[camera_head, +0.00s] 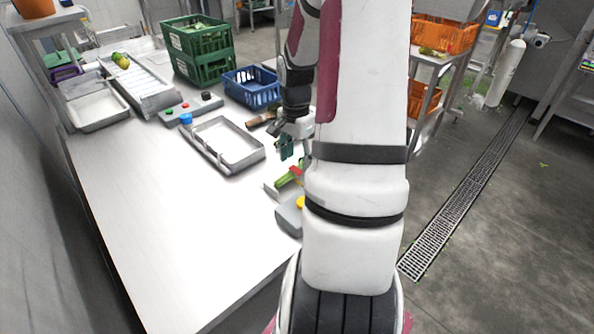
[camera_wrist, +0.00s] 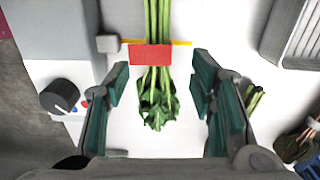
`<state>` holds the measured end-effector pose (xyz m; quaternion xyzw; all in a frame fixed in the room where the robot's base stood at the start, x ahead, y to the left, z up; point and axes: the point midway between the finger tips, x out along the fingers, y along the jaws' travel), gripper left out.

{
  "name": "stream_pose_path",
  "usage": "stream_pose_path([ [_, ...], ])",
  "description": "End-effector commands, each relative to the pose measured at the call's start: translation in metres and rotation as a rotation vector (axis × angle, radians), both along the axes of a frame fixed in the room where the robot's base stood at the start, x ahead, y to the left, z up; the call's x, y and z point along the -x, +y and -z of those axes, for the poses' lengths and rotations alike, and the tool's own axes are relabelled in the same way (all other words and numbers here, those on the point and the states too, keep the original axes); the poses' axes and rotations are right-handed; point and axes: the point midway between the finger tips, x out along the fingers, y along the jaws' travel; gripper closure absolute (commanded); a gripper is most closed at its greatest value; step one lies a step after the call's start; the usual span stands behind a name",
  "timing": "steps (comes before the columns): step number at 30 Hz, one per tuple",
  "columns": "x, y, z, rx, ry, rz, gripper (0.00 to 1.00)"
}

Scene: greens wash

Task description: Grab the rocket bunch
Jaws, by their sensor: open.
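A leafy green bunch, which looks like the rocket bunch (camera_wrist: 158,106), lies below my gripper in the wrist view. Its long stems run up out of the frame, and a red band (camera_wrist: 150,55) crosses them. In the head view the bunch (camera_head: 285,181) shows small at the work table's right side, partly hidden by my arm. My gripper (camera_wrist: 160,80) is open, with one teal-padded finger on each side of the bunch. Clear white surface shows between each finger and the leaves, so they appear apart. In the head view my gripper (camera_head: 287,147) hangs just above the bunch.
A grey unit with a black knob (camera_wrist: 59,98) stands left of the bunch. Other greens (camera_wrist: 254,97) lie right of my right finger. A metal tray (camera_head: 228,145), blue crate (camera_head: 252,88) and green crates (camera_head: 198,48) stand farther back. The table's left front (camera_head: 165,230) is clear.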

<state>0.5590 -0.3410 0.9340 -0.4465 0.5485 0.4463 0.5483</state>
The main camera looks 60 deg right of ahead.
Motion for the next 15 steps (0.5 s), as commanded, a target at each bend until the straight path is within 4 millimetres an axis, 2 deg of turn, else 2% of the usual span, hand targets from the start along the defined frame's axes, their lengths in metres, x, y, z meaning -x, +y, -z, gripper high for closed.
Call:
stream_pose_path([
  [3,0.001,0.004,0.02,-0.004,0.001,0.001,0.5],
  [6,0.001,0.003,0.031,-0.003,0.001,0.001,0.5],
  [15,0.001,0.003,0.037,0.0,0.0,0.0,0.5],
])
